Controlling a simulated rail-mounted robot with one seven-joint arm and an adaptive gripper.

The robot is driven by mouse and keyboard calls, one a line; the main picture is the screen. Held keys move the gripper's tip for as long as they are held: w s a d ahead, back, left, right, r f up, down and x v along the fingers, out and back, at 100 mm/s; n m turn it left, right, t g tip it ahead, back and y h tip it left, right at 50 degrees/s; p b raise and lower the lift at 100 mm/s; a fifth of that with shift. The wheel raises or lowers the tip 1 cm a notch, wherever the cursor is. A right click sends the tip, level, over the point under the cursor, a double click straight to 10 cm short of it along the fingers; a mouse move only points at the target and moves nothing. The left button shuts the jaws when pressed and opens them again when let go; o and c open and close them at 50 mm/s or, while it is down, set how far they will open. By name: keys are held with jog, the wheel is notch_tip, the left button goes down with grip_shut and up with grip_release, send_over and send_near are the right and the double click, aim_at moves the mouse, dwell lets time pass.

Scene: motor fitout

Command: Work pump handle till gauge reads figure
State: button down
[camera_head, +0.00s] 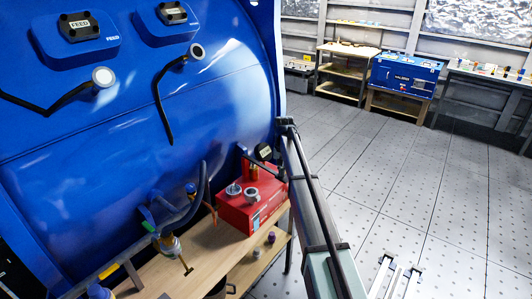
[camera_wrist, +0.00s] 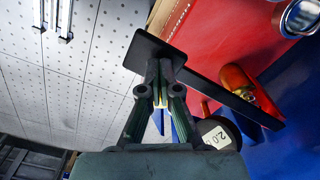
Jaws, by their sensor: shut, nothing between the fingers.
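The red pump box (camera_head: 250,208) stands on the wooden bench against the blue tank, with round metal fittings on top. Its red body also shows in the wrist view (camera_wrist: 215,45). The black pump handle (camera_wrist: 232,98) runs from a square black end plate (camera_wrist: 150,48) down to the right. My gripper (camera_wrist: 160,68) is shut and empty, its fingertips right by the end plate; I cannot tell whether they touch it. A round gauge (camera_wrist: 217,134) is partly hidden behind my gripper; its face shows "2.0". In the head view the gauge (camera_head: 264,152) is too small to read.
The large blue tank (camera_head: 110,160) fills the left, with black hoses. A brass valve (camera_head: 168,243) hangs at its lower side. The wooden bench (camera_head: 205,262) carries the box. The perforated floor (camera_head: 400,190) at right is mostly clear. A blue case (camera_head: 405,75) and worktables stand behind.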

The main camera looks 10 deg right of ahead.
jog(key=r+p, duration=0.1)
jog(key=r, duration=0.1)
jog(key=r+p, duration=0.1)
jog(key=r, duration=0.2)
jog(key=r+p, duration=0.1)
jog(key=r, duration=0.1)
jog(key=shift+s+d+r, duration=0.15)
jog(key=shift+s+d, duration=0.15)
dwell(0.8)
jog(key=shift+w+a+f+b, duration=0.1)
jog(key=shift+f+b, duration=0.45)
jog(key=shift+f, duration=0.9)
jog(key=shift+w+a+f+b, duration=0.15)
jog(key=shift+f+b, duration=0.4)
jog(key=shift+f, duration=0.95)
jog(key=shift+w+a+f+b, duration=0.1)
jog(key=shift+f+b, duration=0.45)
jog(key=shift+f, duration=0.9)
jog(key=r+p, duration=0.1)
jog(key=r, duration=0.2)
jog(key=r+p, duration=0.1)
jog(key=r, duration=0.2)
jog(key=r+p, duration=0.2)
jog(key=shift+s+d+r, duration=0.3)
jog(key=shift+d+r, duration=0.1)
jog(key=shift+f, duration=0.1)
